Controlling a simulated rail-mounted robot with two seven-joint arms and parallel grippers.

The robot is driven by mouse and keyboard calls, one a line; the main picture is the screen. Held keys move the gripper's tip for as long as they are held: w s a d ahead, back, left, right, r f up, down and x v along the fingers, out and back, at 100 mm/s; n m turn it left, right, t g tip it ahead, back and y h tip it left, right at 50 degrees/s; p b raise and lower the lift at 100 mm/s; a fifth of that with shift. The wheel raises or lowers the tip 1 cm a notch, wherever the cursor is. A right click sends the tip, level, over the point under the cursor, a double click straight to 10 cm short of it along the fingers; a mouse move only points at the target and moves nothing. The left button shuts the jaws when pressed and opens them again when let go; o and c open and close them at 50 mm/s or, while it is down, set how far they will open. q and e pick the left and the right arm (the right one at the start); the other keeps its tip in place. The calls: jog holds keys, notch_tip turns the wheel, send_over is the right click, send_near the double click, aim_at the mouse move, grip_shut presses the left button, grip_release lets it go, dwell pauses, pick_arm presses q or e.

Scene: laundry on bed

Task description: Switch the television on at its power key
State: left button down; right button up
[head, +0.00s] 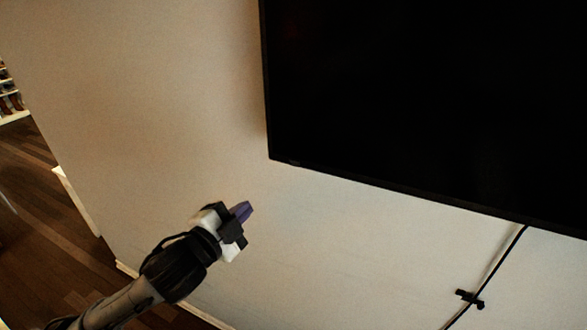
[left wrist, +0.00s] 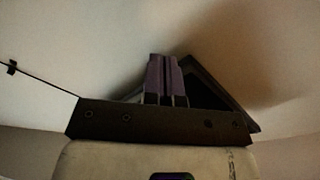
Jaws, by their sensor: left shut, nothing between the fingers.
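The television (head: 430,100) is a large black panel on the wall at the upper right of the head view, and its screen is dark. Its lower left corner and bottom edge show; I cannot make out a power key. My left gripper (head: 243,211) is below and left of that corner, apart from it in the picture, with its purple fingers shut and empty. In the left wrist view the shut fingers (left wrist: 166,80) point up, and the dark television (left wrist: 215,88) shows behind and right of them. My right gripper is not in view.
A black cable (head: 500,260) runs down the wall from the television through a small black clip (head: 469,298). The pale wall (head: 150,90) is bare around the gripper. A wooden floor (head: 40,210) and a shelf (head: 10,95) show at the far left.

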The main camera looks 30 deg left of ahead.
aim_at(294, 163)
pick_arm(q)
jog(key=s+d+r+m+t+h, duration=0.1)
jog(key=s+d+r+m+h, duration=0.2)
jog(key=d+r+m+h, duration=0.4)
jog(key=d+m+h, duration=0.1)
jog(key=m+h, duration=0.5)
jog(key=m, duration=0.4)
jog(key=shift+s+r+t, duration=0.2)
jog(key=shift+t, duration=0.1)
jog(key=w+p, duration=0.1)
jog(key=w, duration=0.7)
jog(key=shift+w+a+p, duration=0.35)
jog(key=shift+a, duration=0.1)
jog(key=shift+w+a, duration=0.1)
jog(key=shift+w, duration=0.7)
dwell(1.8)
jog(key=shift+s, duration=0.8)
